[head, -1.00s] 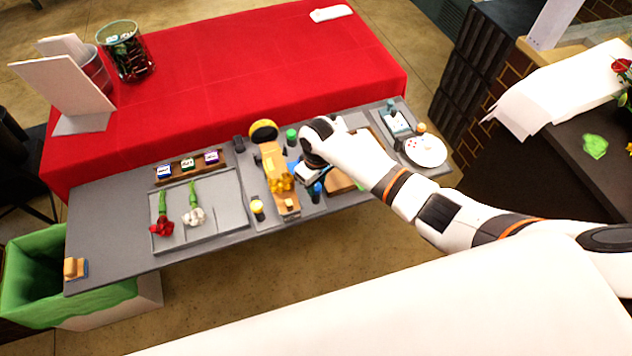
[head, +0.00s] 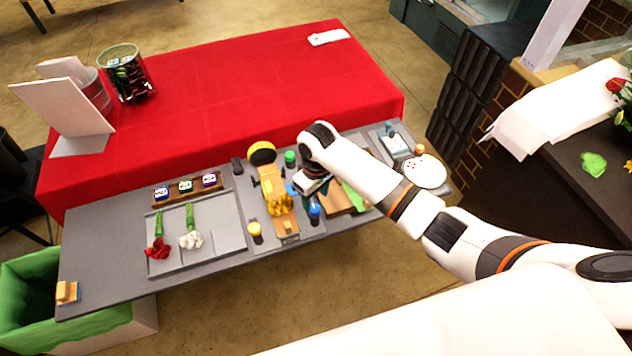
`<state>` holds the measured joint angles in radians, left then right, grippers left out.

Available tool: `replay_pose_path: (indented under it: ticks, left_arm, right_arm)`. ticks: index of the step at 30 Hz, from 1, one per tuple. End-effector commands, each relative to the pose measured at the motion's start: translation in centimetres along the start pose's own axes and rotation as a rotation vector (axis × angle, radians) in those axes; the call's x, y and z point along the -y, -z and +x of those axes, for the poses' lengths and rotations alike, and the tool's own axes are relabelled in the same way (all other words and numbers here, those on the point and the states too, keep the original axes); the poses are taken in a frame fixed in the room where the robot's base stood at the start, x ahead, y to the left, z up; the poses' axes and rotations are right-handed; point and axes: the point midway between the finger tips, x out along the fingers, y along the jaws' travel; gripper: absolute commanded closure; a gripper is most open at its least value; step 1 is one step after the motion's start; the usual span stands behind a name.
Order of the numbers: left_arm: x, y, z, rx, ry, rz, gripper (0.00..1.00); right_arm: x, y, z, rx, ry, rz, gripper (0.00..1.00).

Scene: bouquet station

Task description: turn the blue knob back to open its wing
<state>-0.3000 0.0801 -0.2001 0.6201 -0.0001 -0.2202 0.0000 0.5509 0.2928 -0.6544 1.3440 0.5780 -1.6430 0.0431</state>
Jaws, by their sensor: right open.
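The blue knob (head: 315,211) stands upright on the grey table, just right of the wooden fixture (head: 272,185) with yellow pieces on it. My right gripper (head: 312,192) is open above and just behind the knob, with its fingers pointing down. From this view I cannot tell whether the fingers touch the knob. The knob's wing is hard to make out; a small blue part (head: 291,188) shows left of the gripper. A yellow knob (head: 255,230) and a green knob (head: 290,157) stand nearby. My left gripper is out of view.
A grey tray (head: 222,246) holds a red and a white flower at left. A wooden board (head: 337,203) with something green lies right of the knob, partly under my arm. A white plate (head: 424,172) is at the right end. A red-covered table (head: 230,95) stands behind.

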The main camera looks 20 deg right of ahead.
Motion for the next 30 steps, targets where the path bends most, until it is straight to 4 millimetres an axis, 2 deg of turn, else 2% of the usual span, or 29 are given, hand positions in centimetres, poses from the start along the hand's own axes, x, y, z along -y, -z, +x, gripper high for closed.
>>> replay_pose_path:
  ticks: [6, 12, 17, 30]
  left_arm:
    - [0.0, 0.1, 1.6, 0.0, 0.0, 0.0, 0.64]
    - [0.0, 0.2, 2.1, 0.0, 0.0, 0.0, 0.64]
    - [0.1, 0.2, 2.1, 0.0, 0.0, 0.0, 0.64]
    - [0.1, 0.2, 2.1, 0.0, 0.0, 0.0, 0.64]
  right_arm:
    - [0.1, -0.1, -4.4, 0.005, 0.001, -0.002, 0.5]
    - [0.1, -0.1, -6.8, 0.002, 0.0, 0.001, 0.5]
    - [0.0, 0.0, -7.4, 0.0, 0.0, 0.0, 0.5]
    - [0.0, 0.0, -7.4, 0.0, 0.0, 0.0, 0.5]
